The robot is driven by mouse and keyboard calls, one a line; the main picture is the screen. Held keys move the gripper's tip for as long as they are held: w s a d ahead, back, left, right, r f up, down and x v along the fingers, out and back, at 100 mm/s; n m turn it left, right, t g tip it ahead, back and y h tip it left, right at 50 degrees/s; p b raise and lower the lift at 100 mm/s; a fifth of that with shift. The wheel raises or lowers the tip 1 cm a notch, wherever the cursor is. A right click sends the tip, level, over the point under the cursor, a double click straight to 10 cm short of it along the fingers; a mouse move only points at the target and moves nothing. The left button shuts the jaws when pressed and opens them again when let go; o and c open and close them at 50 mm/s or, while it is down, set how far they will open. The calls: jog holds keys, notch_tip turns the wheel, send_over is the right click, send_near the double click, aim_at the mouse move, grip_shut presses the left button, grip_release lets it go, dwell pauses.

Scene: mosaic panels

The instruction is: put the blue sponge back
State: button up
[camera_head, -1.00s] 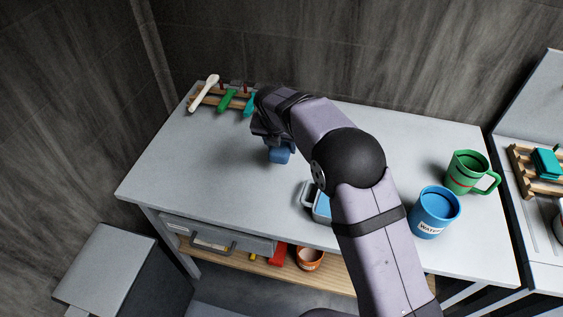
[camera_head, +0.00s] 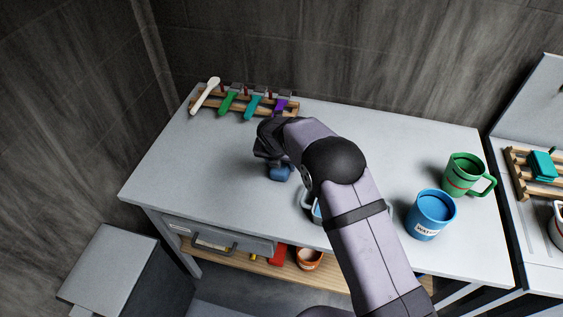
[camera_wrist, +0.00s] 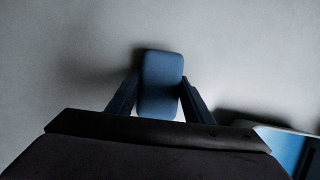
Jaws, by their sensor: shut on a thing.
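My gripper (camera_head: 279,166) is shut on the blue sponge (camera_head: 280,174) over the middle of the grey table. In the wrist view the sponge (camera_wrist: 161,84) sits between the two fingers (camera_wrist: 158,97), its far end standing out past them. From these views I cannot tell how far it is above the table. A light-coloured tray with blue inside (camera_head: 314,211) stands just right of the gripper, mostly hidden behind my arm. Its corner also shows at the lower right of the wrist view (camera_wrist: 283,143).
A wooden rack (camera_head: 207,104) with several coloured-handled tools stands at the table's back left. A blue mug (camera_head: 431,214) and a green mug (camera_head: 463,175) stand at the right. A drawer (camera_head: 215,237) is under the front edge. The left table area is clear.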

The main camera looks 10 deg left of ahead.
jog(key=shift+f, duration=0.2)
jog(key=o, duration=0.9)
jog(key=shift+o, duration=0.2)
jog(key=shift+r, duration=0.1)
jog(key=shift+r, duration=0.2)
jog(key=b+v, duration=0.3)
jog(key=v, duration=0.9)
jog(key=shift+s+f, duration=0.1)
